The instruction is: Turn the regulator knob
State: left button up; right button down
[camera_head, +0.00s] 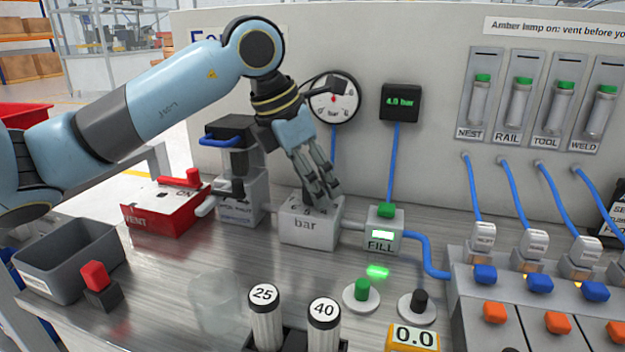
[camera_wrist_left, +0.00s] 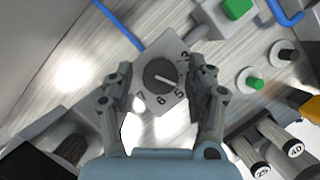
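The regulator is a light grey block marked "bar" (camera_head: 310,234) on the bench. In the left wrist view its dark round knob (camera_wrist_left: 160,75) has a pale pointer line and sits on a face with several numbers. My left gripper (camera_head: 325,196) reaches down over the block and hides most of the knob in the head view. In the left wrist view its two fingers are apart, one on each side of the knob, with visible gaps. My right gripper is not in view.
A dial gauge (camera_head: 333,98) and a display reading 4.0 bar (camera_head: 400,102) are behind. A red VENT box (camera_head: 163,212) stands left, the FILL block (camera_head: 384,238) right. Cylinders marked 25 (camera_head: 266,325) and 40 (camera_head: 323,330) stand in front.

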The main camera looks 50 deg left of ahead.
pick_arm(q)
jog(key=v, duration=0.6)
jog(key=shift+a, duration=0.15)
jog(key=shift+s+r, duration=0.3)
jog(key=shift+r, duration=0.4)
jog(key=shift+r, duration=0.1)
